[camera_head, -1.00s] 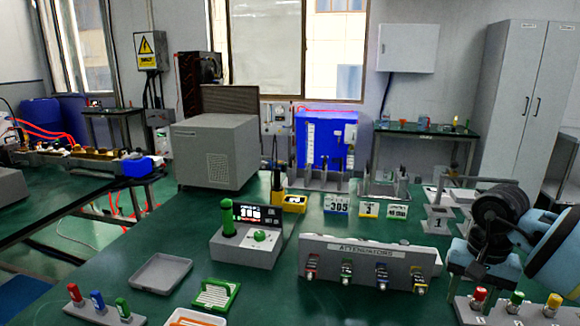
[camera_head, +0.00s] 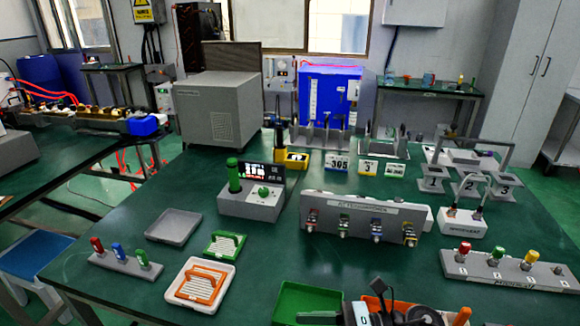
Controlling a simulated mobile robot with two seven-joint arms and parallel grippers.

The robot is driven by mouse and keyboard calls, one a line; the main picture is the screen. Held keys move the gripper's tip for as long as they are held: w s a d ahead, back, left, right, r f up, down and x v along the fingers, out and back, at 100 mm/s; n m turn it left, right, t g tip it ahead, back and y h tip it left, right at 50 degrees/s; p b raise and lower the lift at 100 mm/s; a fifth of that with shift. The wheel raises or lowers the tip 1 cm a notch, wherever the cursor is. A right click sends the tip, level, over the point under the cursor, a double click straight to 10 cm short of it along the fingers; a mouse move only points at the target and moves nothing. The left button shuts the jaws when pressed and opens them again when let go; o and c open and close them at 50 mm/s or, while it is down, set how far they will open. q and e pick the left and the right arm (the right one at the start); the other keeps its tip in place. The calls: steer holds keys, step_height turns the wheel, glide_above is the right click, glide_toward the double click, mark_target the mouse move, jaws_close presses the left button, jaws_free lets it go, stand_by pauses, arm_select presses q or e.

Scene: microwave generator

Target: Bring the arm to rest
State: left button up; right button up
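Neither of my arms shows in the head view, and neither gripper is in view. The green table (camera_head: 120,215) in front of me carries the equipment, with no arm over it. A grey device with a green handle and a lit display (camera_head: 250,195) stands near the middle of the table. The grey attenuators rack (camera_head: 366,213) stands to its right with several coloured pieces along its front.
An orange rack in a white tray (camera_head: 200,286), a green tray (camera_head: 306,300) and an orange bin (camera_head: 415,308) with dark items lie along the near edge. Coloured knobs on a grey strip (camera_head: 510,264) sit right. A large grey box (camera_head: 218,112) stands at the back.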

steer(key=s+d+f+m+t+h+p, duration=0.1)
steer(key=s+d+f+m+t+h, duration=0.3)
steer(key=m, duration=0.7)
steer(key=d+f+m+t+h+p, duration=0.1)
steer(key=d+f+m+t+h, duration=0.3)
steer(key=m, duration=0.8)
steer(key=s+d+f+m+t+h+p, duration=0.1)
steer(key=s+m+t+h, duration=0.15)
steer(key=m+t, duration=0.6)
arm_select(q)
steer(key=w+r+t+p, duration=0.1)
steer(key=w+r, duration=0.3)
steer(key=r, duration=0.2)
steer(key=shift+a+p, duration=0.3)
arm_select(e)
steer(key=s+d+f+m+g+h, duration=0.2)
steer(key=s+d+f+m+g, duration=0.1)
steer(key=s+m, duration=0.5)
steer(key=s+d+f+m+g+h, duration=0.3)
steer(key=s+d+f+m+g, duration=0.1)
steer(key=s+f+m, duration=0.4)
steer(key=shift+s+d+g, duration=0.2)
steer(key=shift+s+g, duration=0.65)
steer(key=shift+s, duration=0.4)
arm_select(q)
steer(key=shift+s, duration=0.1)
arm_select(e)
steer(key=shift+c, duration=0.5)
